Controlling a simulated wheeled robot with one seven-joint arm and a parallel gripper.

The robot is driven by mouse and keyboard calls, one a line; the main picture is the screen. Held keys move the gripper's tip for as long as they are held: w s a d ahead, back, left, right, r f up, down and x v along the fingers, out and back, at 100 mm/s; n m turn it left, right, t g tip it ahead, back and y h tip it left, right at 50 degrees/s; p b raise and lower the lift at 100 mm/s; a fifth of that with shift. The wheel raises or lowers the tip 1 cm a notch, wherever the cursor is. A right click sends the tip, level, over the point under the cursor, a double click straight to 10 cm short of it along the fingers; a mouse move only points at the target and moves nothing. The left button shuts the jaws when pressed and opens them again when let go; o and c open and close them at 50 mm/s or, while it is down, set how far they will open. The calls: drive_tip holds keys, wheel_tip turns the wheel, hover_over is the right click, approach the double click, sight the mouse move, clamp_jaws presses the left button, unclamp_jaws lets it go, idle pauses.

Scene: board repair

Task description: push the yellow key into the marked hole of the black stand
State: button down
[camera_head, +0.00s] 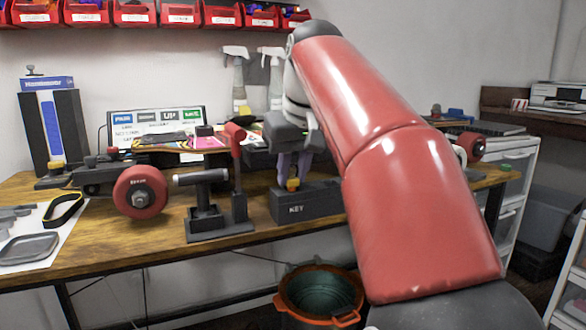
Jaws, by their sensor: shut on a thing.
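The yellow key (292,184) is between the tips of my gripper (293,179), which points down and is shut on it. Only a small part of the key shows below the fingers. The black stand marked KEY (298,206) is on the wooden bench directly under the gripper. The key is at the top edge of this stand in the picture; whether it is in a hole or just above one I cannot tell. The hole and its mark are not visible. My red arm hides what lies to the right of the stand.
A black fixture with a red lever (238,160) stands close left of the stand. A skateboard truck with a red wheel (140,191) is farther left. A tall black holder (68,125) and spray bottles (238,80) are behind.

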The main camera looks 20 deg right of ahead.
drive_tip(key=shift+f, duration=0.15)
drive_tip(key=c, duration=1.2)
unclamp_jaws()
drive_tip(key=shift+o, duration=0.6)
drive_tip(key=shift+o, duration=1)
drive_tip(key=shift+r, duration=0.2)
drive_tip(key=shift+r+p, duration=0.35)
drive_tip(key=shift+p, duration=0.2)
drive_tip(key=shift+r+p, duration=1.1)
drive_tip(key=shift+p, duration=0.25)
